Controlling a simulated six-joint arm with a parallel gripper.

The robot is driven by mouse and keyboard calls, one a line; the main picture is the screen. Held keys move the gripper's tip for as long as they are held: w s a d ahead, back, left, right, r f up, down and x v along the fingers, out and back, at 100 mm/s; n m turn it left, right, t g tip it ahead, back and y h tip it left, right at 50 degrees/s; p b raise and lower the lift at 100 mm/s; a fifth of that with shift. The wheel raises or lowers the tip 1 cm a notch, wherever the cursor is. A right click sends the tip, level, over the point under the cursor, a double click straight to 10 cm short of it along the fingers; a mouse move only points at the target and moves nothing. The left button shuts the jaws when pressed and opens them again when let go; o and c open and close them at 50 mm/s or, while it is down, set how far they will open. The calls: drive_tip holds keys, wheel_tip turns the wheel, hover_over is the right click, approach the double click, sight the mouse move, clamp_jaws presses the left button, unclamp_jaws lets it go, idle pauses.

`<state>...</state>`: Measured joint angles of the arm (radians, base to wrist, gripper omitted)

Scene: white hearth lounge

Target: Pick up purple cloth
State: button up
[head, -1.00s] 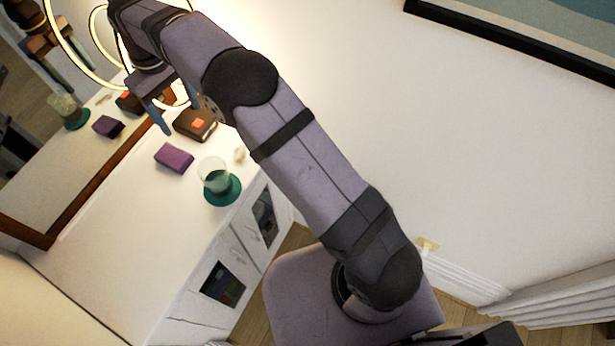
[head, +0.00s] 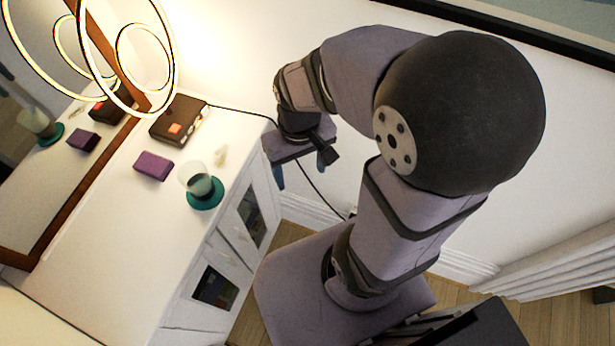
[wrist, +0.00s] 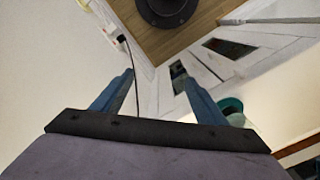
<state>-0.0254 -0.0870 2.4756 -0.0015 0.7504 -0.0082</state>
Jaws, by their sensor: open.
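The purple cloth (head: 154,166) is a small folded block lying on the white cabinet top, left of the glass in the head view. It cannot be made out in the wrist view. My gripper (head: 294,176) is off the cabinet's right side in the head view, apart from the cloth, with its fingers pointing down. In the wrist view my gripper (wrist: 160,90) has its two blue fingers spread wide, with nothing between them.
A glass on a green coaster (head: 206,198) stands near the cabinet's edge, right of the cloth. A dark brown box (head: 179,120) lies behind, beside a ring lamp (head: 146,60). A wood-framed mirror (head: 108,150) stands along the left. A cable hangs from the cabinet near my gripper.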

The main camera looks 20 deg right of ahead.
drive_tip(key=shift+s+d+f, duration=0.2)
drive_tip(key=shift+s+f, duration=0.05)
drive_tip(key=shift+s, duration=0.3)
drive_tip(key=shift+s+d+f, duration=0.15)
drive_tip(key=shift+s+f, duration=0.05)
drive_tip(key=shift+s, duration=0.35)
drive_tip(key=shift+o, duration=0.6)
